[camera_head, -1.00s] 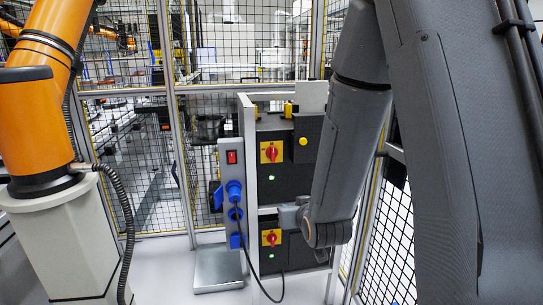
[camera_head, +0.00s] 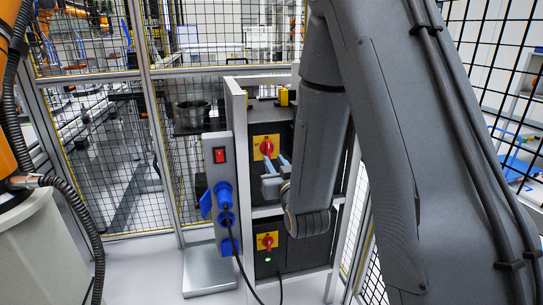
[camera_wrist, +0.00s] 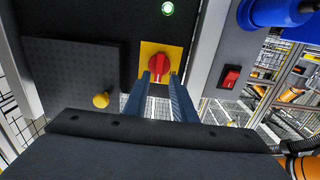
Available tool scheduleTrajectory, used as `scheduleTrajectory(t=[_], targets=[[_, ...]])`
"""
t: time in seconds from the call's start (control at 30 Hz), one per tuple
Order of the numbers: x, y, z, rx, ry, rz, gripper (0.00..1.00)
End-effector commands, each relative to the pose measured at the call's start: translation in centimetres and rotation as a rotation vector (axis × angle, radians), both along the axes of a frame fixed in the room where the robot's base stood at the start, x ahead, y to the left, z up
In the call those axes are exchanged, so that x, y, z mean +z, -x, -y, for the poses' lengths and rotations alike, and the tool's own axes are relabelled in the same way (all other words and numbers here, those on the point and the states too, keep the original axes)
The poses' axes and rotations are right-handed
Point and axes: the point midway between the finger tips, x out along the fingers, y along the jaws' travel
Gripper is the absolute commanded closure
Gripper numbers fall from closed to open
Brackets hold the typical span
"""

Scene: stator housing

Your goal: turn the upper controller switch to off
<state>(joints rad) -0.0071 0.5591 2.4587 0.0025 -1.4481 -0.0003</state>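The upper controller switch (camera_head: 265,147) is a red knob on a yellow square plate, on the front of the upper dark box. In the wrist view the red knob (camera_wrist: 159,66) shows upside down, its grip roughly upright. My gripper (camera_head: 271,162) is at the upper box, its blue-grey fingers pointing at the knob. In the wrist view my gripper (camera_wrist: 159,75) is open, with one fingertip on each side of the knob's near edge. I cannot tell whether they touch it. A lit green lamp (camera_wrist: 167,8) shows on the same box; the head view hides it.
The lower controller switch (camera_head: 267,241) sits below, with a lit green lamp (camera_head: 267,259). A grey post with a red rocker switch (camera_head: 219,155) and blue plugs (camera_head: 224,192) stands left. Mesh fencing surrounds the cabinet.

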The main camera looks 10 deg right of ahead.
Motion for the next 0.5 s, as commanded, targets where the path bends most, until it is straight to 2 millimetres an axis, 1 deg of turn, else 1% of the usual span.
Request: scheduleTrajectory(t=[0.5], targets=[[0.0, -3.8, 0.3, -0.004, 0.000, 0.000, 0.76]])
